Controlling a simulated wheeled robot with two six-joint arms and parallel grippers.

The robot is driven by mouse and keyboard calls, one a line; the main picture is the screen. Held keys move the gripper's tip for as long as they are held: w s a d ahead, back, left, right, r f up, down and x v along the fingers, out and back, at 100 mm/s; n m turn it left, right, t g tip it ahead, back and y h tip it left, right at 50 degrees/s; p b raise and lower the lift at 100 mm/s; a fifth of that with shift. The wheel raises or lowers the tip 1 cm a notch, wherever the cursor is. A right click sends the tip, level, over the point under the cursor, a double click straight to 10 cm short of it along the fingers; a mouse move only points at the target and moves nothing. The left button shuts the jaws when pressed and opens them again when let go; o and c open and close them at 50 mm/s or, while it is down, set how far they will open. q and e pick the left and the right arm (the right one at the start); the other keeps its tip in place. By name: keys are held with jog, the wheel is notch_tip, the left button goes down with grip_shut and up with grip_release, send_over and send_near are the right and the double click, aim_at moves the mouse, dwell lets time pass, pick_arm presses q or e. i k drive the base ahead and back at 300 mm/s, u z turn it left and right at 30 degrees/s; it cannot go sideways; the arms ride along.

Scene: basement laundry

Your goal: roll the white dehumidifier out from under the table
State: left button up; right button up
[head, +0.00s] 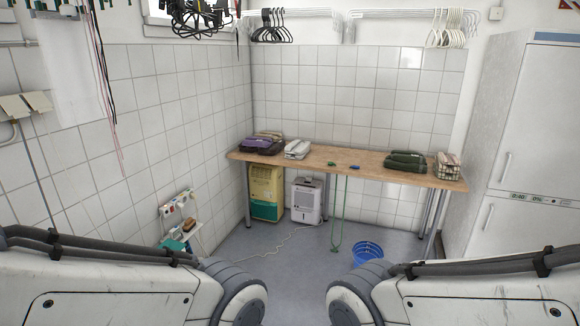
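The white dehumidifier (306,201) stands upright on the floor under the wooden table (345,168), left of the table's middle, with a dark panel near its top. A yellowish dehumidifier-like unit (265,193) stands just left of it, near the corner. A pale cord (285,245) lies curled on the floor in front of them. Parts of both my arms show at the bottom left and bottom right, well in front of the table. Neither gripper is in view.
A blue basket (367,251) stands on the floor right of centre, and a green cord (336,215) hangs from the table. Folded textiles (405,161) lie on the tabletop. A power strip (177,203) is at the left wall, and a tall white fridge (525,130) is at right.

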aim_at(304, 195)
jog(key=u, duration=0.1)
jog(key=i, duration=2.1)
jog(key=z, duration=0.45)
jog(key=i, duration=2.05)
jog(key=z, duration=0.35)
